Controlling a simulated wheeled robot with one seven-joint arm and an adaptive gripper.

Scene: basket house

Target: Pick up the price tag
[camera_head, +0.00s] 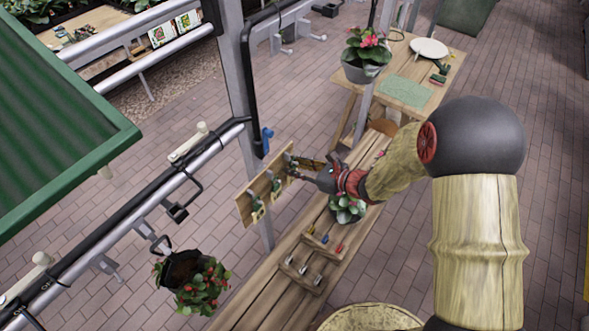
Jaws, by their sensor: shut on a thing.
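My gripper (304,179) is at the right end of a tilted wooden board (250,207) with several small hooks or clips, beside a grey post. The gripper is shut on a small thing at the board. My own dark wrist hides most of it, and I cannot tell whether it is the price tag. A flat brown piece (311,164) shows just above the fingers. I cannot tell whether it touches them. No price tag can be made out clearly elsewhere.
Below the gripper is a wooden bench (262,290) with a potted plant (347,208) and small racks (305,272). A hanging pot of red flowers (203,287) is at the lower left. The grey post (240,100) and a green panel (60,120) stand left. A table (448,76) is behind.

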